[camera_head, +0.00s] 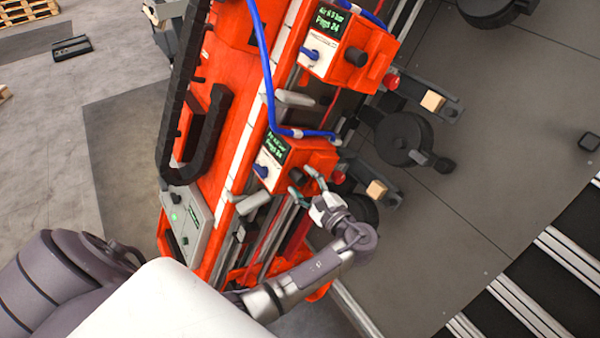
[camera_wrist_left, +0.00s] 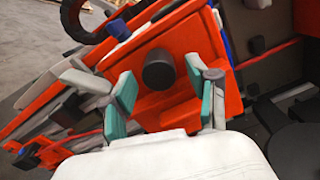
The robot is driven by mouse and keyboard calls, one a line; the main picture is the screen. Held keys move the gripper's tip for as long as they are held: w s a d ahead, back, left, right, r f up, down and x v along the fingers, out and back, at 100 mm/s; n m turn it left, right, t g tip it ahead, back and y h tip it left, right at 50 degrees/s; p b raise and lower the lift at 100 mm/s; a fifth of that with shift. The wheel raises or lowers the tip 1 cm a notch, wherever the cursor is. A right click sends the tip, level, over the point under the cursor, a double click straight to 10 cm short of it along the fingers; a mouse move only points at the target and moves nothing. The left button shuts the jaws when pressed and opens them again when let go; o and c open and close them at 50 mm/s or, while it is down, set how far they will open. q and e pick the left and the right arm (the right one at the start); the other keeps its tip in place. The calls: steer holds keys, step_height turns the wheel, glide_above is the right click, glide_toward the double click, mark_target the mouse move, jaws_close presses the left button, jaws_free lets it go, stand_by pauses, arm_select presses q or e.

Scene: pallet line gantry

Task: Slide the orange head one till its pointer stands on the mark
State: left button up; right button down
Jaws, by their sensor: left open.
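Two orange heads sit on the orange gantry beam: a nearer one (camera_head: 316,155) and a farther one (camera_head: 371,48). Each has a small green-lettered display, a blue lever and a black knob; I cannot tell by label which is head one. My left gripper (camera_head: 303,183) is open at the nearer head's lower side. In the left wrist view, that head's black knob (camera_wrist_left: 158,68) stands beyond and between the teal-padded fingers (camera_wrist_left: 164,98), with no grip on it. The pointer and the mark cannot be made out. My right gripper is not in view.
Blue hoses (camera_head: 269,85) run to both heads. A black cable chain (camera_head: 176,125) and a grey control panel (camera_head: 185,222) with a green light lie left of the rail. Arms with dark round wheels (camera_head: 403,138) and wooden blocks (camera_head: 432,101) stick out right. Open grey floor lies beyond.

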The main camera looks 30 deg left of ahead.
arm_select(q)
steer(key=shift+x, duration=0.9)
jaws_close()
steer(key=shift+f, duration=0.1)
